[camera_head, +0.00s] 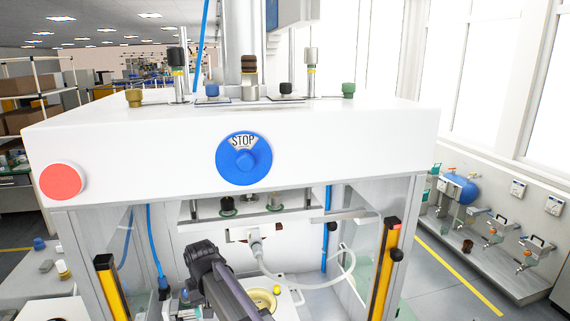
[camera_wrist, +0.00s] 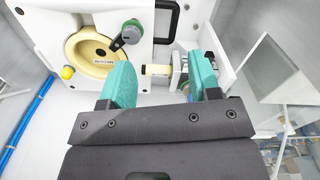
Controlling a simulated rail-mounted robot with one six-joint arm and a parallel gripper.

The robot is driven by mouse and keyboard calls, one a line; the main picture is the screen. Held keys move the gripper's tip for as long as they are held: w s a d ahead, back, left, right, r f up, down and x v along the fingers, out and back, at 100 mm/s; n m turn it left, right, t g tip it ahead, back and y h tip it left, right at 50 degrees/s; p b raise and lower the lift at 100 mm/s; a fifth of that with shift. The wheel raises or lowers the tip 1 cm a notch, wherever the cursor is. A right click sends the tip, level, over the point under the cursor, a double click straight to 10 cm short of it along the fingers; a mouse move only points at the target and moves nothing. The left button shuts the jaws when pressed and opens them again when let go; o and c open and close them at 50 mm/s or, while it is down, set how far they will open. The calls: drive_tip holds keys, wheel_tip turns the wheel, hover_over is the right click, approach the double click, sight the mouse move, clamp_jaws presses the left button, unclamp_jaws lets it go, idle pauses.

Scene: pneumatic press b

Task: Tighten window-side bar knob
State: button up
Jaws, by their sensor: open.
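The window-side bar (camera_head: 385,265) is the yellow and black upright on the right of the press opening, on the side of the windows. A small black knob (camera_head: 397,255) sticks out from its outer side. My gripper (camera_wrist: 162,80) has two teal fingers, spread apart with nothing held. In the wrist view they are over the press's inside, near a cream cylinder (camera_wrist: 158,70) and a round cream dish (camera_wrist: 92,48). The bar and its knob cannot be made out in the wrist view. In the head view my arm reaches into the opening, and its fingers cannot be made out.
The white press housing (camera_head: 330,135) overhangs the opening, with a blue stop button (camera_head: 244,158) and red button (camera_head: 62,181). A second yellow bar (camera_head: 112,287) stands at left. A pale hose (camera_head: 305,282) crosses inside. Floor right of the press (camera_head: 430,290) looks clear.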

drive_tip(key=s+d+f+m+b, duration=0.2)
drive_tip(key=s+d+f+b, duration=0.2)
drive_tip(key=d, duration=0.8)
drive_tip(key=s+d+f+m+b, duration=0.2)
drive_tip(key=s+d+f+b, duration=0.3)
drive_tip(key=d, duration=0.8)
drive_tip(key=s+d+f+m+b, duration=0.1)
drive_tip(key=s+d+f+b, duration=0.4)
drive_tip(key=d+f+b, duration=0.4)
drive_tip(key=shift+s+d+f+m+b, duration=0.2)
drive_tip(key=shift+d+f+m+b, duration=0.3)
drive_tip(key=shift+d, duration=1.7)
